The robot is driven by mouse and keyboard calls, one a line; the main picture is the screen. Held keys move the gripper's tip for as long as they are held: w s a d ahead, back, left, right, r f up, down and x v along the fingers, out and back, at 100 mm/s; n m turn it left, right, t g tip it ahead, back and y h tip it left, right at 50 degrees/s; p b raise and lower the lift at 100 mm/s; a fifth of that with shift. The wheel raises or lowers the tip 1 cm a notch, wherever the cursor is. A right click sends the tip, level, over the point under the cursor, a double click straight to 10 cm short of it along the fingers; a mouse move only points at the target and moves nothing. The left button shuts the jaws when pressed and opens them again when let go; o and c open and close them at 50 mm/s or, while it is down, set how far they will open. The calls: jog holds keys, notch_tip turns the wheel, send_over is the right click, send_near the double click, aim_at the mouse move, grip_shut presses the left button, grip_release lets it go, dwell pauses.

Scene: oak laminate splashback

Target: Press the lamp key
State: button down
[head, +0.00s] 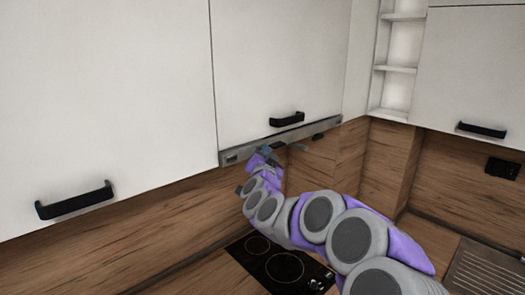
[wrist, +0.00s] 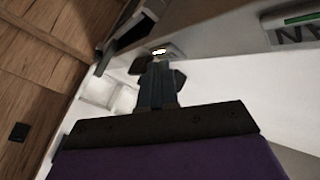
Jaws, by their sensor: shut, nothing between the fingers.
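The lamp key cannot be picked out for certain. A narrow metal hood strip (head: 235,154) runs under the upper cabinets in the head view, with small dark parts on it. My gripper (head: 268,152) is raised to this strip, below the cabinet door's handle. In the wrist view my gripper (wrist: 161,72) is shut and empty, its fingers pointing at a pale surface. Small dark patches and a bright spot (wrist: 160,51) show around and beyond the fingertips. Whether the tips touch anything cannot be told.
White upper cabinets (head: 110,100) with black handles (head: 75,202) hang above the wood splashback (head: 130,235). A black hob (head: 262,258) lies below my arm. Open shelves (head: 398,70) and a socket (head: 502,168) are at the right, with a ribbed metal drainer (head: 485,270) lower down.

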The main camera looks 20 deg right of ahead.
jog(key=shift+s+d, duration=0.3)
jog(key=shift+s, duration=0.1)
jog(key=s+b, duration=0.1)
jog(key=s, duration=0.1)
jog(key=s+d+b, duration=0.2)
jog(key=s, duration=0.1)
jog(key=shift+s, duration=0.3)
dwell(0.5)
